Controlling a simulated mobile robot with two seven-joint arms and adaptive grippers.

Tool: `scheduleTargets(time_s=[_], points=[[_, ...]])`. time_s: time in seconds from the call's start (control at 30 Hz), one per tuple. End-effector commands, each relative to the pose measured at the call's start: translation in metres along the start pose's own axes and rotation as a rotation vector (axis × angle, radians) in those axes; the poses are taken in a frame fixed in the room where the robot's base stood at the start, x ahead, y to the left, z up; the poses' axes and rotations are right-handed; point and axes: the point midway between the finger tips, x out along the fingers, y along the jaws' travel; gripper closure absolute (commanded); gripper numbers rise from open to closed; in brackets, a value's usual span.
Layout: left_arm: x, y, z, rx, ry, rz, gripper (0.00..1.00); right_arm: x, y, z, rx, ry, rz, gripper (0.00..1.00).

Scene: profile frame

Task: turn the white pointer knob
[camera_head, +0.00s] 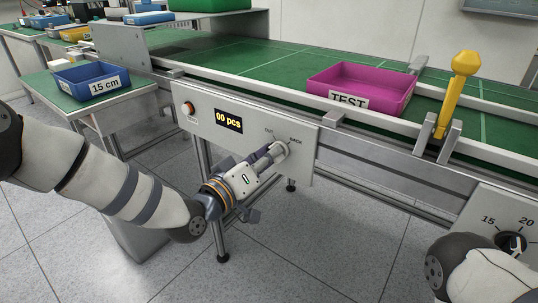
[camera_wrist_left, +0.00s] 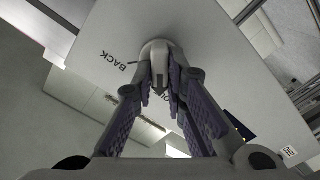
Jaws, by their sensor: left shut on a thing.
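The white pointer knob (camera_head: 282,146) sits on the grey front panel (camera_head: 300,163) below the conveyor, by the labels "OUT" and "BACK". My left gripper (camera_head: 270,154) reaches it from the lower left and is shut on it. In the left wrist view the knob (camera_wrist_left: 156,49) shows as a pale round body, with the fingers (camera_wrist_left: 162,82) closed on its front part. The fingers hide much of the pointer and part of the lettering. "BACK" reads left of the knob there. Of my right arm, only pale links show at the lower right of the head view; its gripper is not seen.
The panel also has an orange button (camera_head: 188,108) and a "00 pcs" display (camera_head: 228,121). Above lie a magenta "TEST" tray (camera_head: 385,84) and a yellow tool (camera_head: 455,90) in a holder. A black dial (camera_head: 512,243) is at the lower right.

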Motion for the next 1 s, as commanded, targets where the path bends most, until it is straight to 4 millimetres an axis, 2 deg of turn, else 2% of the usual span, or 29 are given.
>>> scheduleTargets(time_s=[0.33, 0.37, 0.4, 0.43, 0.73, 0.87, 1.0], points=[[0.000, 0.000, 0.001, -0.005, -0.003, -0.001, 1.00, 0.000, 0.000, 0.000, 0.000, 0.000, 0.000, 1.00], [0.000, 0.000, 0.001, -0.005, -0.003, -0.001, 0.81, 0.000, 0.000, 0.000, 0.000, 0.000, 0.000, 1.00], [0.000, 0.000, 0.001, -0.005, -0.002, -0.001, 0.72, 0.000, 0.000, 0.000, 0.000, 0.000, 0.000, 1.00], [0.000, 0.000, 0.001, -0.005, -0.002, -0.001, 0.68, 0.000, 0.000, 0.000, 0.000, 0.000, 0.000, 1.00], [-0.002, 0.000, 0.001, -0.003, -0.001, -0.001, 0.68, 0.000, 0.000, 0.000, 0.000, 0.000, 0.000, 1.00], [-0.022, -0.001, 0.000, -0.005, -0.002, -0.002, 0.68, 0.000, 0.000, 0.000, 0.000, 0.000, 0.000, 1.00], [-0.062, -0.001, 0.000, -0.006, -0.002, -0.003, 0.68, 0.000, 0.000, 0.000, 0.000, 0.000, 0.000, 1.00]])
